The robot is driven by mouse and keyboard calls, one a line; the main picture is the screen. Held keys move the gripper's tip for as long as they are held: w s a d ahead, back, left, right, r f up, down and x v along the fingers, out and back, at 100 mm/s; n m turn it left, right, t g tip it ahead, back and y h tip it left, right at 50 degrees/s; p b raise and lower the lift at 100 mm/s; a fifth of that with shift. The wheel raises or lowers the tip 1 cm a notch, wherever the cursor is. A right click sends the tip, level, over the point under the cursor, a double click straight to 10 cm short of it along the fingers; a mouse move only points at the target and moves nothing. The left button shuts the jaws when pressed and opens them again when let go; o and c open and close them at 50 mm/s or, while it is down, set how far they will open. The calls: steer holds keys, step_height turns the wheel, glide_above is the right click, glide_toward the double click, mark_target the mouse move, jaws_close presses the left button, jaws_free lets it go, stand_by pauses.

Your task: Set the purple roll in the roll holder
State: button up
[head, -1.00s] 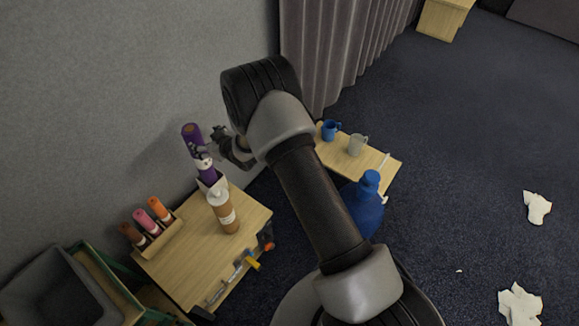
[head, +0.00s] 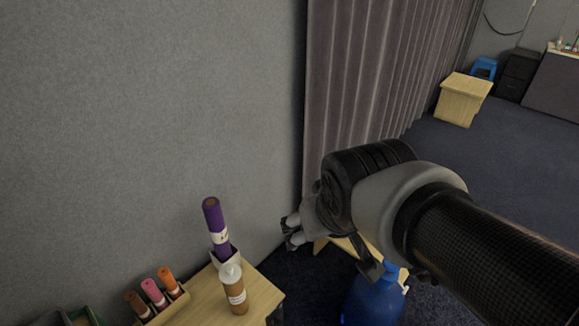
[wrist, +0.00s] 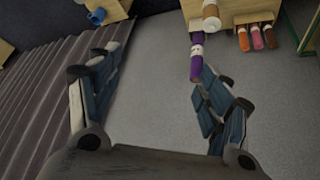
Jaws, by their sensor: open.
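The purple roll (head: 212,219) stands nearly upright in the small light roll holder (head: 226,258) at the back corner of the wooden table, with a white label round its middle. It also shows in the wrist view (wrist: 196,66). My gripper (head: 291,231) is to the right of the roll, apart from it. In the wrist view my gripper (wrist: 155,88) has its fingers spread wide with nothing between them; the roll lies near the right finger's tip. The roll's lower end is hidden inside the holder.
A brown bottle with a white cap (head: 235,290) stands just in front of the holder. A rack (head: 176,304) with brown, pink and orange rolls is to the left. A blue jug (head: 374,297) is below my arm. A grey curtain (head: 365,80) hangs behind.

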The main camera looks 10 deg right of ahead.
steer(key=s+f+g, duration=0.1)
steer(key=s, duration=0.9)
steer(key=shift+s+a, duration=0.15)
steer(key=shift+s, duration=0.05)
steer(key=shift+c, duration=0.2)
